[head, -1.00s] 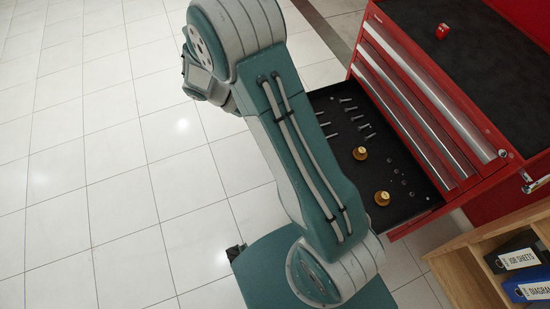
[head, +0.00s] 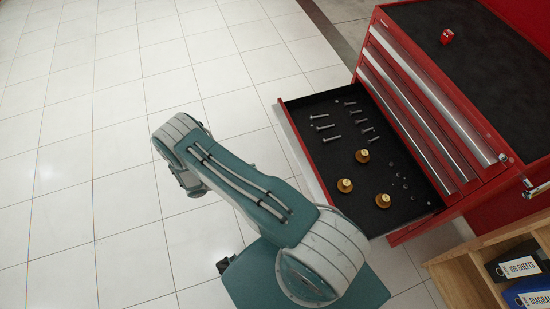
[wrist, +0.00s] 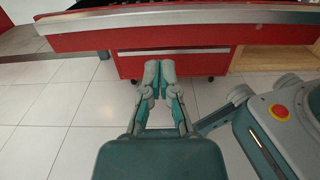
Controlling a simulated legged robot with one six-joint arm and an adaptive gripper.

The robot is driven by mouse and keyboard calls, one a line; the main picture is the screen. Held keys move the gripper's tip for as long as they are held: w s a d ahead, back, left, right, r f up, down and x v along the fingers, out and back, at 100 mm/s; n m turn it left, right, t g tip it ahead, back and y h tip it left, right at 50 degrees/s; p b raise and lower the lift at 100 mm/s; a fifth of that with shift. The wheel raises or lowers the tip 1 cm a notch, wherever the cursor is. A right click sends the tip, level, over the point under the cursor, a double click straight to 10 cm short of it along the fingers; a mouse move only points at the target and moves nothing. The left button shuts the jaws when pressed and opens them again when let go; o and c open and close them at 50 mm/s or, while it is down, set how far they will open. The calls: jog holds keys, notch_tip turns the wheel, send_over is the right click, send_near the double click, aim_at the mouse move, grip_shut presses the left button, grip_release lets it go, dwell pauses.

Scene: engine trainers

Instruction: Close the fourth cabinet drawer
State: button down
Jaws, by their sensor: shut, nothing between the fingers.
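The open fourth drawer (head: 302,153) juts out from the red cabinet (head: 440,108), below its shut drawers. It holds several bolts, small nuts and brass-coloured knobs on a black liner. In the wrist view the drawer's red front (wrist: 215,38), with a silver strip along its top, spans the upper part. My gripper (wrist: 160,68) is shut and empty. Its fingertips appear just below the drawer front in that view; I cannot tell whether they touch it.
A wooden shelf (head: 470,258) with labelled binders stands at the lower right, close to the cabinet. A small red block (head: 447,36) lies on the cabinet top. The tiled floor (head: 90,110) to the left is clear. A red cabinet base (wrist: 175,64) shows beyond my fingers.

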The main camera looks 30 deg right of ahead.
aim_at(294, 154)
jog(key=x, duration=1.4)
jog(key=shift+s, duration=0.1)
jog(key=shift+a, duration=0.1)
